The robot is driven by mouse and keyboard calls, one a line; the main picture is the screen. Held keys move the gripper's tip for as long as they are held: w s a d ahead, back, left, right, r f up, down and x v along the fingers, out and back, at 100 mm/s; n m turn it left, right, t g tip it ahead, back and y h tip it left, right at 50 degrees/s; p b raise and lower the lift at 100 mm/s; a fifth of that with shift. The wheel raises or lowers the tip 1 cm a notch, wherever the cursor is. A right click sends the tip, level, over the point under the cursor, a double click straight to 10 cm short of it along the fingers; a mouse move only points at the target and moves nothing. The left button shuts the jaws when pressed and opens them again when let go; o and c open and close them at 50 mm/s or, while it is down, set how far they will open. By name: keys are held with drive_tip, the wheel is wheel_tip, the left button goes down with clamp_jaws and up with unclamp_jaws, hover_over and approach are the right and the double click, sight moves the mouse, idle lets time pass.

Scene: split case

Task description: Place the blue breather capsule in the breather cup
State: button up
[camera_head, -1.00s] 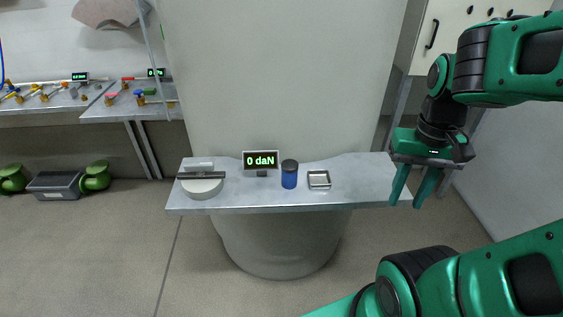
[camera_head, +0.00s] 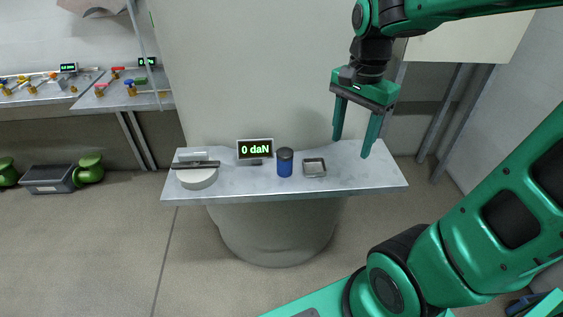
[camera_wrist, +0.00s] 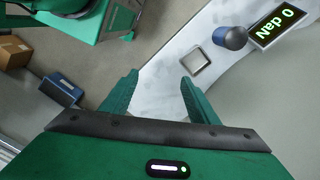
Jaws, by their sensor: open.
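The blue capsule (camera_head: 285,163), a blue cylinder with a dark top, stands upright on the grey shelf (camera_head: 232,187). It also shows in the wrist view (camera_wrist: 232,38). A small square metal tray (camera_head: 314,167) lies just right of it and shows in the wrist view (camera_wrist: 195,61). A round white part (camera_head: 197,178) with a dark bar across it sits at the shelf's left end; I cannot tell whether this or the tray is the breather cup. My gripper (camera_head: 351,148) is open and empty, pointing down above the right part of the shelf, right of the tray.
A display (camera_head: 255,148) reading "0 daN" stands behind and left of the capsule. The shelf's right end is clear. A large pale wall or column rises behind the shelf. A grey crate (camera_head: 50,180) and green round objects (camera_head: 88,168) are on the floor at left.

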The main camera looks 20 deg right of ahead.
sight(285, 151)
drive_tip(key=w+a+m, duration=0.2)
drive_tip(key=w+a, duration=0.1)
drive_tip(key=a, duration=0.1)
drive_tip(key=w+a+m, duration=0.2)
drive_tip(key=w+a, duration=0.1)
drive_tip(key=w, duration=0.1)
drive_tip(key=w+a+m, duration=0.3)
drive_tip(key=a, duration=0.1)
drive_tip(key=shift+w+a+r, duration=0.3)
drive_tip(key=shift+r, duration=0.05)
drive_tip(key=shift+a+f, duration=0.1)
drive_tip(key=shift+f, duration=0.1)
drive_tip(key=shift+s+a+f, duration=0.1)
drive_tip(key=shift+s+f, duration=0.05)
drive_tip(key=shift+f, duration=5)
drive_tip(key=c, duration=1.2)
drive_tip(key=shift+r, duration=0.15)
